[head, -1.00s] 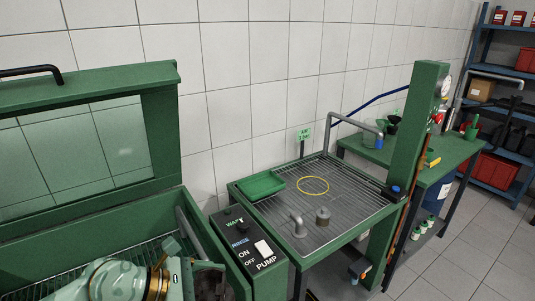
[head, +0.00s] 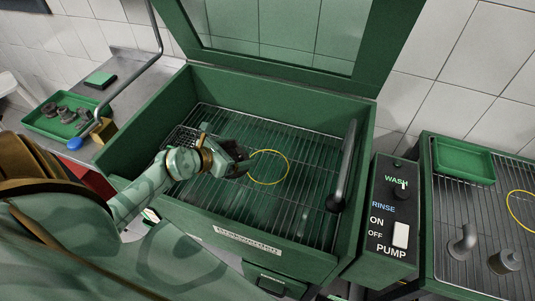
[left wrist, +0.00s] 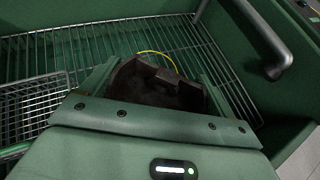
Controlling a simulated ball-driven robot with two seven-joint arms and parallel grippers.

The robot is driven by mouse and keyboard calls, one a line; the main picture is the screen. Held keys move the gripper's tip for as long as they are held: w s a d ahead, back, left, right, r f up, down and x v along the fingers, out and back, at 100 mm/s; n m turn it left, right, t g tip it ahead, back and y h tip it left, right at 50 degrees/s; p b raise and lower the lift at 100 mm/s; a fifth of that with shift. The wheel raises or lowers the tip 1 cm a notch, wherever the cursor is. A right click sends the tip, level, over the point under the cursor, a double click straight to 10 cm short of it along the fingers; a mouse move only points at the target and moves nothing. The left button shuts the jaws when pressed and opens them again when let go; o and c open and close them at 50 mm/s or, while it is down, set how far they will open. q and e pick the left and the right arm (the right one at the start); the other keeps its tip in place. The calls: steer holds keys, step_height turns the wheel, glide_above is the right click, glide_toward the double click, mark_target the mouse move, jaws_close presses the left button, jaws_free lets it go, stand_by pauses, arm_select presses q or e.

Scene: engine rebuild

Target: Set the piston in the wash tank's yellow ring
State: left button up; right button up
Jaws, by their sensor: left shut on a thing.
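My left gripper (head: 240,163) is inside the open green wash tank (head: 330,225), shut on a dark, dirty piston. In the left wrist view the piston (left wrist: 160,88) sits between the jaws, partly hidden by the gripper body. The tank's yellow ring (head: 287,166) lies on the wire rack, just right of the gripper in the head view. Part of this ring (left wrist: 158,54) shows beyond the piston in the left wrist view. Whether the piston touches the rack is unclear. My right gripper is out of view.
A wire basket (head: 180,139) stands left of the gripper. A grey pipe (head: 345,165) rises at the tank's right side. The pump control box (head: 391,215) is right of the tank, then a rack with another yellow ring (head: 509,207) and a grey cylinder (head: 505,262).

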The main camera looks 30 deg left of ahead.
arm_select(q)
steer(key=b+x, duration=0.2)
steer(key=x, duration=0.3)
steer(key=f+b+x, duration=0.1)
steer(key=b+x, duration=0.1)
steer(key=x, duration=0.3)
steer(key=b+x, duration=0.2)
steer(key=x, duration=0.3)
steer(key=shift+s+f, duration=0.15)
steer(key=shift+f, duration=0.25)
steer(key=f+b, duration=0.1)
steer(key=f, duration=0.1)
steer(key=f+b, duration=0.1)
steer(key=f, duration=0.1)
steer(key=shift+w+b, duration=0.3)
steer(key=shift+w, duration=0.05)
steer(key=shift+r, duration=0.15)
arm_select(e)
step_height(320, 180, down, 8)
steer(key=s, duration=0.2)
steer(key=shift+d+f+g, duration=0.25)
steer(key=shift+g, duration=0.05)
